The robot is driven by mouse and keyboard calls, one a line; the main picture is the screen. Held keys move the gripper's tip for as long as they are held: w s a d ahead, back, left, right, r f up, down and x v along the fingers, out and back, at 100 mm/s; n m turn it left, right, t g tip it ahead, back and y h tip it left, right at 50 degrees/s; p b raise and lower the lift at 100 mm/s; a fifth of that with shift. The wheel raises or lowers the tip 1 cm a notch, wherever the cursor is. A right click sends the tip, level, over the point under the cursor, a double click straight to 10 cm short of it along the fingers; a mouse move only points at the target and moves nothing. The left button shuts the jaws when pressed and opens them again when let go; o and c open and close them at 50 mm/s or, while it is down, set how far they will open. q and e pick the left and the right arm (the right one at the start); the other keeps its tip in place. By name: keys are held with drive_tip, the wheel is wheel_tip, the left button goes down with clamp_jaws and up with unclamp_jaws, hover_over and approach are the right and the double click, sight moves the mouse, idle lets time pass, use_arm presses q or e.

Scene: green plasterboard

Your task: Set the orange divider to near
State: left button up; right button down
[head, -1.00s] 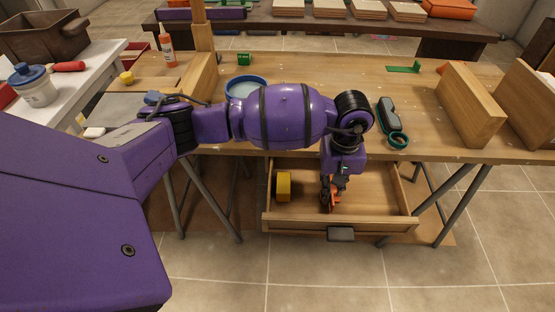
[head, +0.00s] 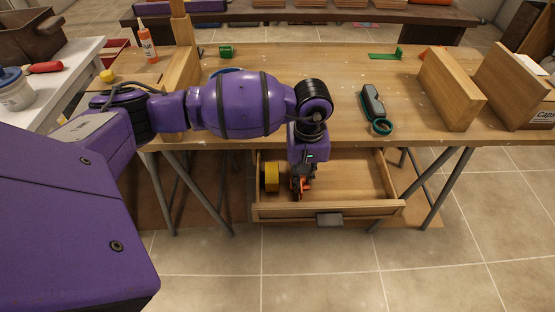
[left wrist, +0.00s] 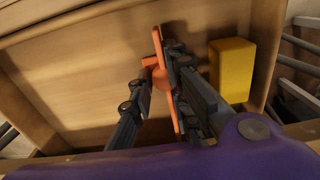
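The orange divider (left wrist: 157,50) is a thin upright piece inside the open drawer; its lower part also shows in the head view (head: 297,191). My left gripper (head: 301,188) reaches down into the drawer. In the left wrist view its dark fingers (left wrist: 155,72) converge on the divider from both sides and appear shut on it. The fingers partly hide the divider. The wooden drawer (head: 360,180) is pulled out below the bench, its dark handle (head: 329,219) facing me. My right gripper is not in view.
A yellow block (head: 271,177) sits in the drawer close left of my left gripper; it also shows in the left wrist view (left wrist: 231,68). The drawer's right side is clear.

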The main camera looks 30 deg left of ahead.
use_arm(q)
drive_tip(key=shift+o, duration=1.4)
drive_tip(key=shift+w+r, duration=0.1)
drive_tip(key=shift+r, duration=0.1)
wheel_tip(320, 180, up, 12)
drive_tip(key=shift+c, duration=0.4)
